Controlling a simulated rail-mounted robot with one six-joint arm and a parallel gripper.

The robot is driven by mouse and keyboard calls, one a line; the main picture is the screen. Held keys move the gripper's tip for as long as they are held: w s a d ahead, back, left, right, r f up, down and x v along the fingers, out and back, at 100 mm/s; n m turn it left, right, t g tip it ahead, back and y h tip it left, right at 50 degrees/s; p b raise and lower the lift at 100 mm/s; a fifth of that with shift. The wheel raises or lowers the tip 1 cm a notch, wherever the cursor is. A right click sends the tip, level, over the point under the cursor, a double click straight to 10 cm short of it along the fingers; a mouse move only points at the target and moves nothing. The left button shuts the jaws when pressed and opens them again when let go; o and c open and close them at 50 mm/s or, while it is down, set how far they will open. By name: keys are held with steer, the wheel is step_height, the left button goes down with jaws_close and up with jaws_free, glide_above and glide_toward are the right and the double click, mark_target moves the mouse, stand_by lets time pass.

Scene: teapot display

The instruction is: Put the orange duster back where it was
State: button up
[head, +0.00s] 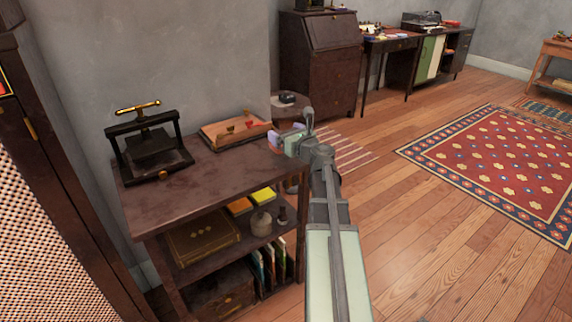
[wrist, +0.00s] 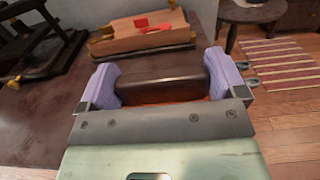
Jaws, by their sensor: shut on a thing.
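In the wrist view, my gripper (wrist: 163,78) has its two purple fingers closed on the ends of the orange duster (wrist: 160,90). The duster has a dark brown block-like top, with a strip of orange showing along its lower edge. In the head view, my gripper (head: 286,134) is at the right end of the dark wooden stand's top (head: 205,180). The duster is mostly hidden there by the gripper and my arm. I cannot tell whether the duster touches the top or hangs just above it.
A wooden slope with red pieces (head: 235,131) lies behind the gripper on the stand. A black press (head: 150,147) stands at the left. The lower shelf holds a box (head: 201,243), yellow and orange items (head: 263,196), and a grey object (head: 261,222). The top's front middle is bare.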

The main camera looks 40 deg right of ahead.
step_height(320, 180, down, 5)
steer(key=b, duration=0.4)
steer(key=shift+r, duration=0.4)
steer(key=shift+f, duration=0.1)
steer(key=o, duration=0.4)
steer(key=shift+f, duration=0.1)
steer(key=shift+o, duration=0.7)
steer(key=shift+r, duration=0.3)
steer(key=s+a, duration=0.1)
steer(key=s, duration=1.1)
